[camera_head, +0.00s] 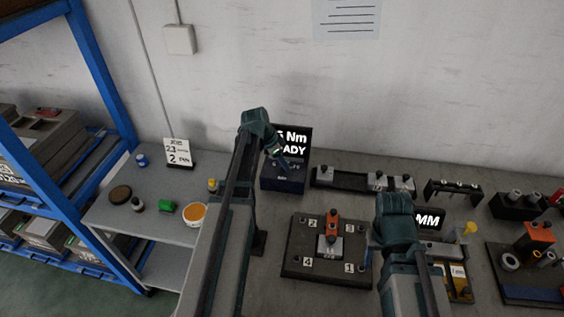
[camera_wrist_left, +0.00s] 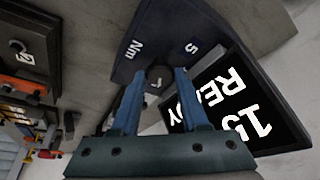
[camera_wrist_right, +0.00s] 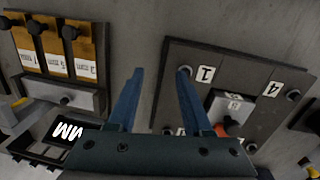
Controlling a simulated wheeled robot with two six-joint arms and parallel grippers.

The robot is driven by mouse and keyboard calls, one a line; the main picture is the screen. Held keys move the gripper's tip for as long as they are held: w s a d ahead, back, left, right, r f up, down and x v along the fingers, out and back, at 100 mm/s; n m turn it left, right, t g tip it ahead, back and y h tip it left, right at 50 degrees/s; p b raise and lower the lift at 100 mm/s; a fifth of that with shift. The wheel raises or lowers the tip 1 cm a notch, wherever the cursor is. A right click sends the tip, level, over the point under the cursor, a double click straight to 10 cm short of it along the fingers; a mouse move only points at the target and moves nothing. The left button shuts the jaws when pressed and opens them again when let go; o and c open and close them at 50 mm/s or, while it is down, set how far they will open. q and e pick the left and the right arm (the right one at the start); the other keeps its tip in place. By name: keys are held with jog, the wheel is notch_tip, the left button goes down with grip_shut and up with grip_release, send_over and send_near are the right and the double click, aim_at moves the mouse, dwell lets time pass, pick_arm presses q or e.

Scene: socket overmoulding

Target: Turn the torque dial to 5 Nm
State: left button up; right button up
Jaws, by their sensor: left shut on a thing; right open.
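The torque unit is a dark box (camera_head: 282,185) with a black display (camera_head: 296,137) standing behind it. In the left wrist view the display (camera_wrist_left: 232,100) shows upside down and reads 15 and READY; my left arm partly covers it in the head view. The box face carries the marks Nm and 5. The dark dial (camera_wrist_left: 159,76) sits between my left fingertips (camera_wrist_left: 160,84), which are shut on it; its pointer position is hard to make out. My right gripper (camera_wrist_right: 160,78) is open and empty, above the bench near the numbered plate.
The numbered plate (camera_head: 300,272) with an orange-topped part lies in front of the torque unit. A rack (camera_head: 345,181) stands to its right. A second display reading MM (camera_head: 428,220) and gauge blocks are near my right arm. A side table (camera_head: 120,238) with small containers is left.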

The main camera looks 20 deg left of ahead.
pick_arm(q)
grip_shut()
